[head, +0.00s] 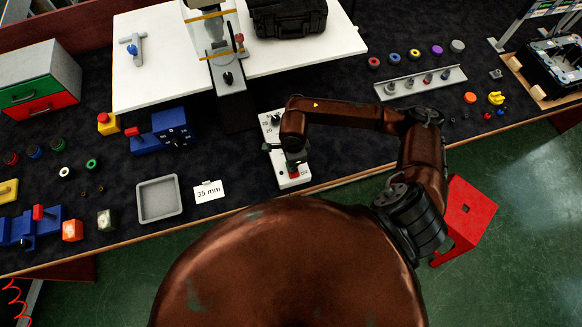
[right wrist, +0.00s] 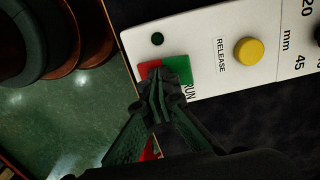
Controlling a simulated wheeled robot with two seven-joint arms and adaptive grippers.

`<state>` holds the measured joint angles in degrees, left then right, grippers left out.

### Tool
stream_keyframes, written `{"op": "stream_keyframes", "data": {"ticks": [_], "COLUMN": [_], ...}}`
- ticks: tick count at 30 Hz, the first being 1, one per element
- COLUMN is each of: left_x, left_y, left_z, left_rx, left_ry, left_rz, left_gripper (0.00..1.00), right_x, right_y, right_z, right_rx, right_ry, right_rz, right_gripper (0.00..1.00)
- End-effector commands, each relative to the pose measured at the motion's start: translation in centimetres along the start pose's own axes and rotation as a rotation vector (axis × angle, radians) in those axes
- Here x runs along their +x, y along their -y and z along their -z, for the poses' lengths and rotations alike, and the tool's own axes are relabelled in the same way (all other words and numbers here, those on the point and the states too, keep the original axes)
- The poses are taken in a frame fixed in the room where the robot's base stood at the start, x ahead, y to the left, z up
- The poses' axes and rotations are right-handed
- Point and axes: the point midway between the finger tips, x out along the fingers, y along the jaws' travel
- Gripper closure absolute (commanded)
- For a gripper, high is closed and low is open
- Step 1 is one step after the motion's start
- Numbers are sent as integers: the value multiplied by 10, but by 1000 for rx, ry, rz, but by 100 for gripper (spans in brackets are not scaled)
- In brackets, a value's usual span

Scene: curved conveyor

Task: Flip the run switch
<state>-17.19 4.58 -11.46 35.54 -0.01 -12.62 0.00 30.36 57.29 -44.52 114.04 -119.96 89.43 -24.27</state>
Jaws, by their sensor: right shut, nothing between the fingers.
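The run switch (right wrist: 177,67), a rocker with a red half and a green half, sits on a white control panel (right wrist: 208,51) beside the word RUN. In the head view, the panel (head: 269,133) lies near the table's front edge, and the switch's red part (head: 294,174) shows at its near end. My right gripper (right wrist: 164,82) is shut and empty, its fingertips over the switch and hiding part of it. I cannot tell whether they touch it. In the head view, my right gripper (head: 291,163) comes down over the panel. My left gripper is not in view.
A yellow RELEASE button (right wrist: 248,51) and a dark round spot are on the same panel. A "35 mm" card (head: 208,192) and a grey tray (head: 158,199) lie left of it. A red box (head: 469,214) is beyond the table edge at right.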

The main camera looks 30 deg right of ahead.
Motion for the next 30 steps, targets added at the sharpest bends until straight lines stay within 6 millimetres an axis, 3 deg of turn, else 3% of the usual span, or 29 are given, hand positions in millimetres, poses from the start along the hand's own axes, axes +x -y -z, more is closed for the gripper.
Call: {"op": "stream_keyframes", "data": {"ticks": [24, 30], "left_x": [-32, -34], "left_y": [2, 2], "left_z": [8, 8], "left_rx": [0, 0], "left_ry": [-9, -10], "left_rz": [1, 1], "left_gripper": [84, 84], "right_x": [-63, -69], "right_y": [0, 0], "right_z": [0, 0], "right_rx": [0, 0], "right_ry": [0, 0], "right_rz": [1, 0], "right_gripper": [100, 100]}}
